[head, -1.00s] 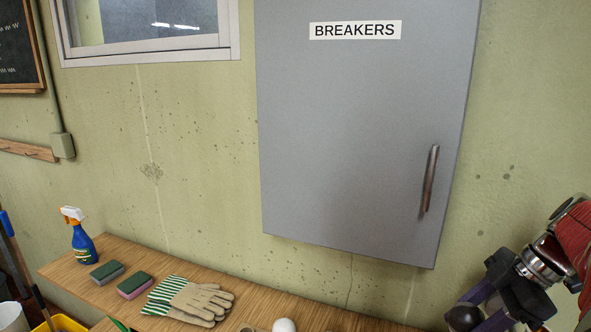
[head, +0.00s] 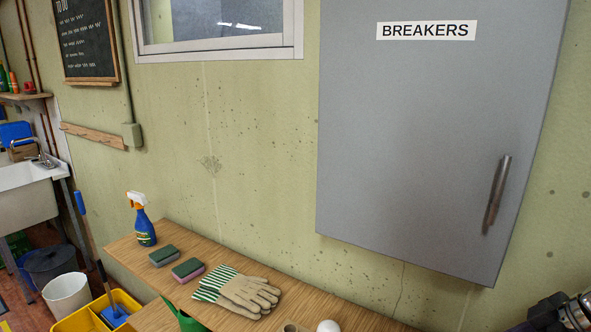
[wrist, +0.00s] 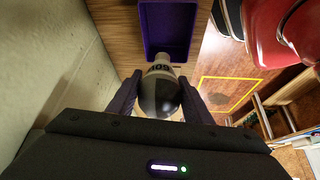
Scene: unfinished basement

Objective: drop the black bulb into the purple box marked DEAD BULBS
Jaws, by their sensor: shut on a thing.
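The black bulb (wrist: 160,97) is in the wrist view, with a dark globe and a pale neck bearing dark print. My gripper (wrist: 160,88) is shut on it, one purple finger on each side. The purple box (wrist: 145,32) is at the top middle of the wrist view, just beyond the bulb's neck, its open inside partly visible. Its marking cannot be seen. In the head view neither the box nor the gripper shows; only part of my arm appears at the lower right corner.
A wooden bench (head: 150,250) along the wall holds a spray bottle (head: 141,220), sponges (head: 187,270), gloves (head: 242,291) and a round white object (head: 328,326). A grey breaker cabinet (head: 430,130) hangs above. In the wrist view, wall is left, red object (wrist: 285,30) right.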

